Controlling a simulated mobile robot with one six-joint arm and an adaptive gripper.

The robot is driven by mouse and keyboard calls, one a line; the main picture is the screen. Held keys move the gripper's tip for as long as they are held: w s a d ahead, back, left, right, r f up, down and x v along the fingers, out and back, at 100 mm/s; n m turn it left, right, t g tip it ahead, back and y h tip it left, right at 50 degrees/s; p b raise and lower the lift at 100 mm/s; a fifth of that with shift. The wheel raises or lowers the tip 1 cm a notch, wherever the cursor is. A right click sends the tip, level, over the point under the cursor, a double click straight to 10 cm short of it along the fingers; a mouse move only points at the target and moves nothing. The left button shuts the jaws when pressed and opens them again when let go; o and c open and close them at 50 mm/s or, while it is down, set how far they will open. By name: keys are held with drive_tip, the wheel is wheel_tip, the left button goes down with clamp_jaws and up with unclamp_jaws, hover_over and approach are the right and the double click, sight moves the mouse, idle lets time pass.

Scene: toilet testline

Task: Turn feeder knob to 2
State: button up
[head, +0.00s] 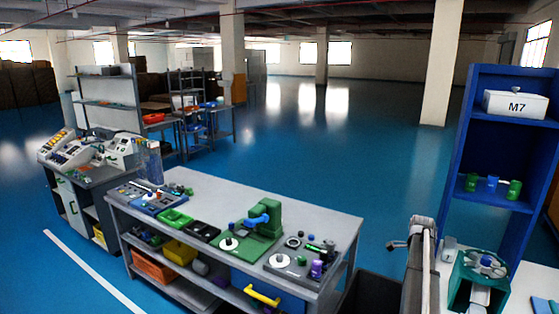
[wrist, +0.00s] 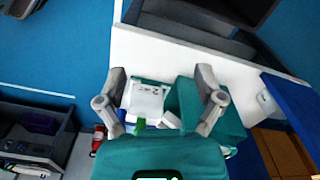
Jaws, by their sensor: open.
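In the wrist view my gripper (wrist: 161,76) is open, with its two grey fingers spread wide and nothing between the tips. Beyond and between them, on a white table, is a teal unit (wrist: 183,108) with a white front plate (wrist: 148,98) bearing small dark marks. A small green part (wrist: 138,123), possibly the knob, shows at the lower edge of the plate, apart from the fingers. Its setting cannot be read. In the head view a teal shape with a round grey-blue part (head: 486,262) is at the lower right; I cannot tell whether it is the feeder.
A white table (wrist: 185,55) surrounds the unit. A blue shelf (head: 465,140) holding a white M7 box (head: 515,104) and small cups stands at the right. A grey workbench (head: 325,219) with trays and a green device (head: 266,222) is at centre. The blue floor behind is open.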

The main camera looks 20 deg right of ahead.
drive_tip(key=w+a+n, duration=0.2)
drive_tip(key=a+n, duration=0.4)
drive_tip(key=a, duration=0.9)
drive_tip(key=w+a+n, duration=0.2)
drive_tip(key=a+n, duration=0.4)
drive_tip(key=a, duration=0.9)
drive_tip(key=s+a+n, duration=0.5)
drive_tip(key=a+n, duration=0.1)
drive_tip(key=a, duration=0.7)
drive_tip(key=s+a+n, duration=0.4)
drive_tip(key=a+n, duration=0.2)
drive_tip(key=a, duration=0.6)
drive_tip(key=shift+s+a, duration=0.35)
drive_tip(key=c, duration=0.4)
drive_tip(key=shift+d, duration=0.15)
